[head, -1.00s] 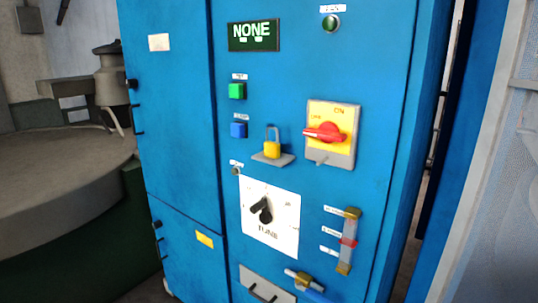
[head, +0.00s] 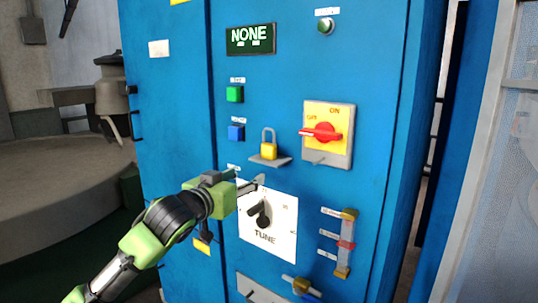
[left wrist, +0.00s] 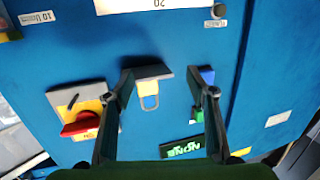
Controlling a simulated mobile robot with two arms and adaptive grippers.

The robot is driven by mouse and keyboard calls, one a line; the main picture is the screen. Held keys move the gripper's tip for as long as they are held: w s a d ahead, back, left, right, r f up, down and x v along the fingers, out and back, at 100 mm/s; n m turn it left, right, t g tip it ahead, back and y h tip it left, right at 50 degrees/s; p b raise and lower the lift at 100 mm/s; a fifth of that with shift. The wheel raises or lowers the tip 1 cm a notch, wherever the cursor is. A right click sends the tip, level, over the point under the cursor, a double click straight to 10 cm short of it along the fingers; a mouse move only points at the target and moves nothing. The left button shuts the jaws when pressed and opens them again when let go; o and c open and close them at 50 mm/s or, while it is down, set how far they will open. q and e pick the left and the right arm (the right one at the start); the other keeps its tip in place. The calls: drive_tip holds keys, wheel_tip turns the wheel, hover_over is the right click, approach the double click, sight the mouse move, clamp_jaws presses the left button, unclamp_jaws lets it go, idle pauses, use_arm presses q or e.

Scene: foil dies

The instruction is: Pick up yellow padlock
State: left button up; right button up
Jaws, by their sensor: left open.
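The yellow padlock (head: 268,151) stands upright with its grey shackle up on a small grey shelf (head: 278,162) on the blue cabinet front. My left gripper (head: 247,181) is just below and left of the shelf, over the top left corner of the TUNE plate, open and empty. In the left wrist view, which is upside down, the padlock (left wrist: 148,88) and shelf (left wrist: 152,72) appear between the two spread fingers (left wrist: 160,76). The padlock looks apart from both fingers. My right gripper does not show.
A red rotary switch on a yellow plate (head: 340,118) juts out right of the padlock. Blue (head: 236,132) and green (head: 235,94) buttons are to its left. The TUNE dial (head: 260,214) is below, with a slider (head: 346,243) lower right.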

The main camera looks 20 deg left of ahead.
use_arm(q)
drive_tip(key=h, duration=0.1)
approach(268, 144)
drive_tip(key=shift+m+t, duration=0.4)
drive_tip(key=shift+w+d+p, duration=0.25)
drive_tip(key=shift+w+p, duration=0.6)
drive_tip(key=shift+w, duration=0.8)
drive_tip(key=shift+w+d+p, duration=0.3)
drive_tip(key=shift+w+p, duration=0.55)
drive_tip(key=shift+w, duration=0.8)
drive_tip(key=shift+w+d+p, duration=0.25)
drive_tip(key=shift+w+p, duration=0.6)
drive_tip(key=shift+w, duration=0.75)
drive_tip(key=shift+w+d, duration=0.1)
drive_tip(key=shift+w, duration=0.4)
drive_tip(key=c, duration=1.2)
